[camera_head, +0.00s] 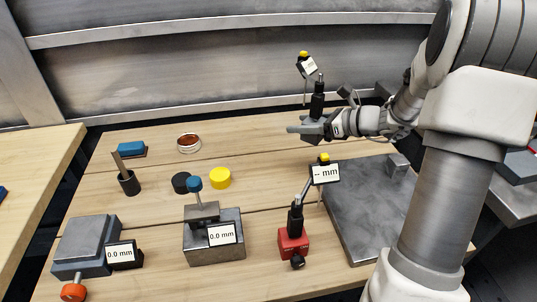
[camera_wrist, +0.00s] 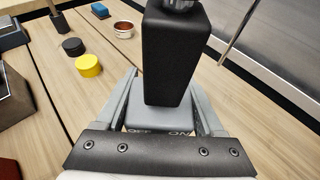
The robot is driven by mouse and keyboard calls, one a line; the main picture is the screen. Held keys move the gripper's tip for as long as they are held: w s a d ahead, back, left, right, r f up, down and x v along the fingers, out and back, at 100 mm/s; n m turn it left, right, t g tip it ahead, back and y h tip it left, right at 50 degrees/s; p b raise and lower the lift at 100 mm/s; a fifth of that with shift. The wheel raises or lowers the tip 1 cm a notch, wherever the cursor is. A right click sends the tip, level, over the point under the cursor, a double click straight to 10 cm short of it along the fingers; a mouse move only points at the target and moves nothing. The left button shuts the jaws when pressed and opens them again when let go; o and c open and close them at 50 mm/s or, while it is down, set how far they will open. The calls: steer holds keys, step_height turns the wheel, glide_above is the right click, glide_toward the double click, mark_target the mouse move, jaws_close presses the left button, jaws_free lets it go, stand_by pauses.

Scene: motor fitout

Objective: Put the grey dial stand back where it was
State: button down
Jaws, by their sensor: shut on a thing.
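My gripper (camera_head: 309,128) is shut on the grey base of the grey dial stand (camera_head: 317,104). The stand is upright, with a black post and a small white-faced display with a yellow cap at its top. In the wrist view, the black post (camera_wrist: 176,55) rises between the fingers, and the grey base (camera_wrist: 160,131) with OFF and ON marks sits between them. The stand appears raised over the back part of the wooden bench. A red-based dial stand (camera_head: 293,243) stands at the front, left of the grey plate. The underside of the held base is hidden.
A grey metal plate (camera_head: 365,215) with a small block lies at right. A grey block (camera_head: 214,243) with a display, a vise-like block (camera_head: 84,245), a yellow cylinder (camera_head: 220,178), a black puck (camera_head: 181,183), a dark cup (camera_head: 129,183) and a round tin (camera_head: 189,142) occupy the left. The back middle is clear.

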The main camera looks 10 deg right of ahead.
steer(key=b, duration=0.3)
glide_above(264, 152)
step_height(264, 152, down, 7)
steer(key=shift+r, duration=0.2)
steer(key=shift+f+b, duration=0.9)
steer(key=shift+f, duration=1.1)
steer(key=shift+f, duration=0.1)
steer(key=shift+f, duration=0.1)
jaws_free()
steer(key=shift+f, duration=0.1)
steer(key=shift+r, duration=0.2)
steer(key=p+v, duration=0.2)
steer(key=v, duration=1)
steer(key=shift+s+f+p, duration=0.1)
steer(key=shift+f+p, duration=0.05)
steer(key=shift+p, duration=0.15)
